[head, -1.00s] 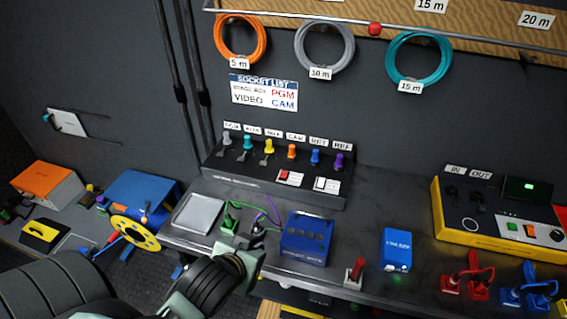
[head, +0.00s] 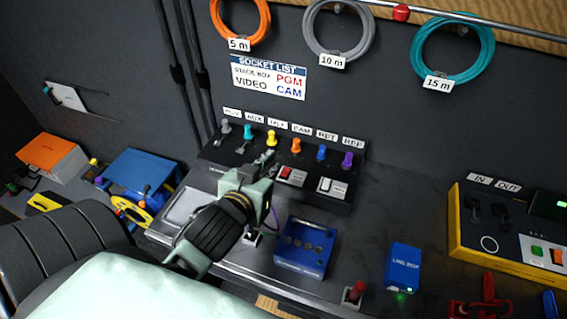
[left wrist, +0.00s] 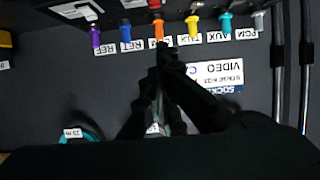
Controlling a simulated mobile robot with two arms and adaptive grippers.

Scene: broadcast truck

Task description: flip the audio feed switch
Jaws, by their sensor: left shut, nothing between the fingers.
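A sloped dark panel (head: 217,155) stands on the back of the bench. It carries a row of coloured plugs, small grey toggle levers (head: 243,147), a rocker switch with a red part (head: 289,174) and a white-and-grey rocker switch (head: 328,186). I cannot read which one is the audio feed switch. My left gripper (head: 265,160) is shut and empty at the panel's front, left of the red rocker, and hides part of the panel. In the left wrist view its fingertips (left wrist: 166,46) lie close below the orange plug (left wrist: 159,28); contact cannot be told. My right gripper is out of view.
A blue box (head: 305,247) stands on the bench in front of the panel, close right of my arm. A blue line box (head: 403,267) and a yellow-edged unit (head: 483,237) are farther right. Cable coils (head: 338,30) hang above.

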